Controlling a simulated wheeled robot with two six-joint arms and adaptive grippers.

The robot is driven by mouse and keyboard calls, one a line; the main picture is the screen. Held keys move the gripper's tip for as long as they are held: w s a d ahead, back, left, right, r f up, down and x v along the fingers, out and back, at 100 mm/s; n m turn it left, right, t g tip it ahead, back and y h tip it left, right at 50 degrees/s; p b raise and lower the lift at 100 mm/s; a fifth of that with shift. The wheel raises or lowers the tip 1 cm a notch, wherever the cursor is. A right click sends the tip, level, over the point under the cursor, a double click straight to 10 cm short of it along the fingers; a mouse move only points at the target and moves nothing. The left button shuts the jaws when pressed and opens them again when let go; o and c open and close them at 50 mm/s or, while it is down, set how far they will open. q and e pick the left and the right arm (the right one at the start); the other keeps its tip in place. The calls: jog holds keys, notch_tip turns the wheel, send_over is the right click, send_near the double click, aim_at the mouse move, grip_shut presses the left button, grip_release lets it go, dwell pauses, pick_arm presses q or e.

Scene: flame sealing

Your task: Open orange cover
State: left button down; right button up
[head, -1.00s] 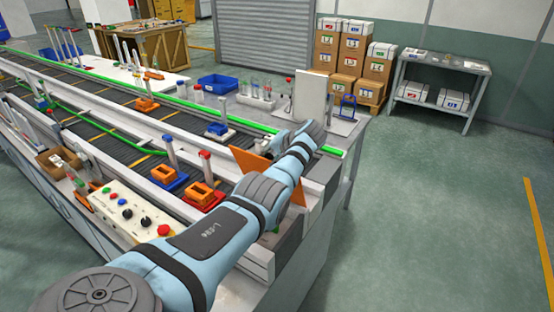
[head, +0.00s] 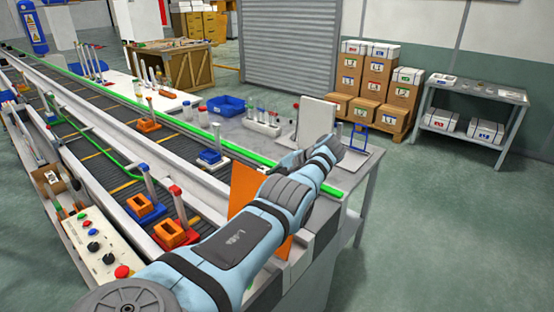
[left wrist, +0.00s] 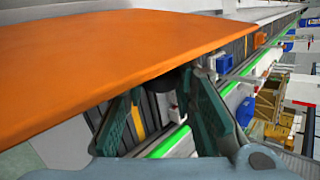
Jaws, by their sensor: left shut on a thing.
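The orange cover (head: 246,185) stands steeply raised at the near right end of the conveyor line, partly hidden behind my left arm. In the left wrist view the orange cover (left wrist: 190,45) fills the upper left as a broad flat panel. My left gripper (left wrist: 168,82) is at the cover's lower edge, its two fingers on either side of a small dark part there, shut on the cover. The exact contact is partly hidden under the panel. In the head view my arm hides the fingers. My right gripper is in neither view.
A blue fixture (head: 146,209) and a red one (head: 176,235), each with an orange block, stand on the conveyor left of my arm. A control box (head: 98,243) is at the near left. A white panel (head: 315,122) stands beyond my arm. The floor at right is clear.

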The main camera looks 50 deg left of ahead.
pick_arm(q)
jog(key=shift+s, duration=0.3)
jog(key=c, duration=1.3)
grip_release()
jog(key=shift+c, duration=0.2)
jog(key=shift+w+d+r, duration=0.2)
jog(key=shift+d, duration=0.05)
jog(key=v, duration=0.7)
jog(key=shift+s+a, duration=0.1)
jog(key=shift+a, duration=0.05)
